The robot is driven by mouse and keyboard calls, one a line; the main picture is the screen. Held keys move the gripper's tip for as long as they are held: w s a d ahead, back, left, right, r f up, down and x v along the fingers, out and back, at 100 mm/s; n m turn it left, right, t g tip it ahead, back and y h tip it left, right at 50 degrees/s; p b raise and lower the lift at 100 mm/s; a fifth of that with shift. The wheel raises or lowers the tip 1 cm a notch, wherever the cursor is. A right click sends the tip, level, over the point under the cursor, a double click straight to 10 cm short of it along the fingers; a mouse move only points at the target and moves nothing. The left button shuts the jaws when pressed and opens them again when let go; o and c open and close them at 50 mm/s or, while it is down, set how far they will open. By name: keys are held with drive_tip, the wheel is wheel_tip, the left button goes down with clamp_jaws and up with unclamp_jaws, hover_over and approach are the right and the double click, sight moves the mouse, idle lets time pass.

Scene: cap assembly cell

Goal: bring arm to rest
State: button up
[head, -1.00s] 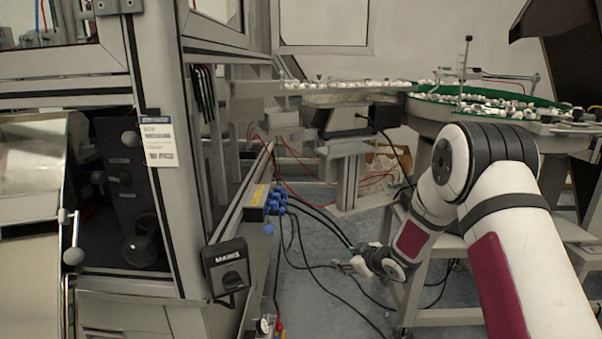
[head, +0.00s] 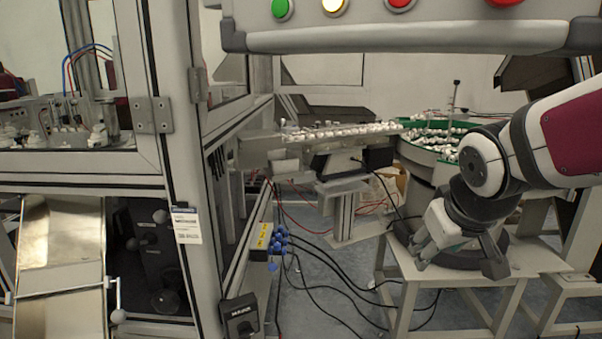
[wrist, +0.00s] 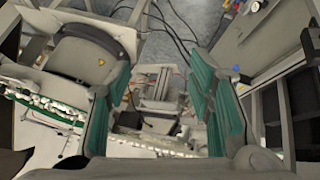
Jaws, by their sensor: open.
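My gripper (head: 432,250) hangs at the right of the head view, in front of the white stand under the green-lined bowl feeder. It points down and to the left, and nothing shows in it. In the wrist view my gripper (wrist: 160,100) has its two teal-padded fingers wide apart, with floor, a stand and the feeder track visible between and beyond them. My white arm with a dark red panel comes in from the right edge of the head view.
The bowl feeder (head: 447,137) and its track of white caps (head: 345,131) stand behind my arm. A framed machine cell (head: 175,120) fills the left. A button panel (head: 400,30) hangs across the top. Black cables (head: 335,268) lie on the open floor (head: 315,305).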

drive_tip(key=s+a+r+m+g+p, duration=0.1)
drive_tip(key=s+r+p, duration=0.2)
drive_tip(key=s, duration=0.8)
drive_tip(key=s+a+r+m+g+y+p, duration=0.1)
drive_tip(key=s+a+r+p, duration=0.1)
drive_tip(key=s, duration=1)
drive_tip(key=shift+s+a+r+y+p, duration=0.15)
drive_tip(key=shift+s+r+y+p, duration=0.15)
drive_tip(key=shift+r+p, duration=0.4)
drive_tip(key=shift+w, duration=0.15)
drive_tip(key=shift+c, duration=0.3)
